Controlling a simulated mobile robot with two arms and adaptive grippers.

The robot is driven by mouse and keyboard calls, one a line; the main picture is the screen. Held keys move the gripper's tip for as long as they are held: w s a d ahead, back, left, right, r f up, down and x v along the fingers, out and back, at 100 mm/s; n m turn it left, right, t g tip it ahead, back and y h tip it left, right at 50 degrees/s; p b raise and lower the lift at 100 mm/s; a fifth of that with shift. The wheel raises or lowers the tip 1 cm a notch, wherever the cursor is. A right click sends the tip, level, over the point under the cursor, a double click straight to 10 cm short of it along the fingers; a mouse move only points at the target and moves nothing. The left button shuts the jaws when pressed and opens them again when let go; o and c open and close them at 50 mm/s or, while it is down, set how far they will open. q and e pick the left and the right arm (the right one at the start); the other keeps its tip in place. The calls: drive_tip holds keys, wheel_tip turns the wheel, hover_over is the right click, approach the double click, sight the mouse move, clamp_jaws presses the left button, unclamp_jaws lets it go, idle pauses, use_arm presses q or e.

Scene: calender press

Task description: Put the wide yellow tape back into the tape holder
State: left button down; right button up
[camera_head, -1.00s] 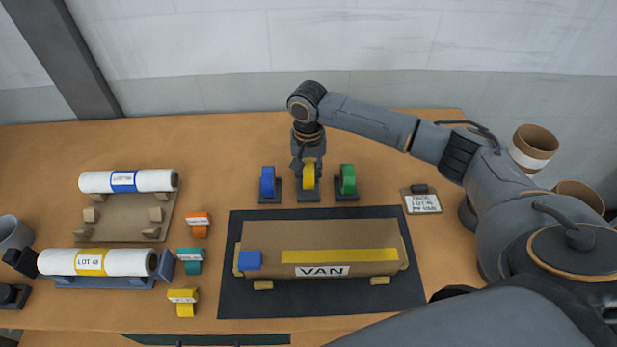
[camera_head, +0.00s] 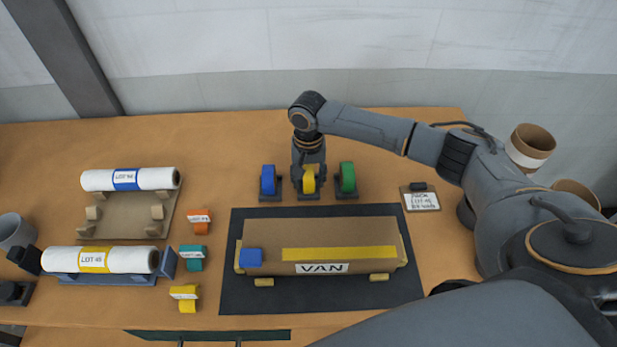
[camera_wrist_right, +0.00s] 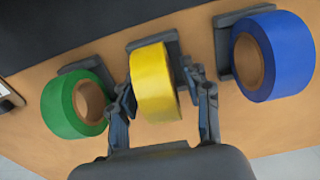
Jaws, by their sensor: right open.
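The wide yellow tape (camera_head: 308,180) stands upright at the middle holder (camera_head: 308,196), between the blue and green rolls. In the right wrist view the yellow tape (camera_wrist_right: 154,80) sits between the two open fingers of my right gripper (camera_wrist_right: 160,100), with its lower end at the dark holder (camera_wrist_right: 170,42). My right gripper (camera_head: 308,172) points down over the tape from behind it. Its fingers stand on either side of the roll; a small gap shows on the right side, and contact on the left cannot be told.
A blue roll (camera_head: 267,180) and a green roll (camera_head: 347,178) stand close on either side in their own holders. A clipboard (camera_head: 421,200) lies to the right.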

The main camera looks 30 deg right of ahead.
wheel_tip(320, 180, up, 12)
drive_tip(key=shift+r+b, duration=0.1)
drive_tip(key=shift+b, duration=1.15)
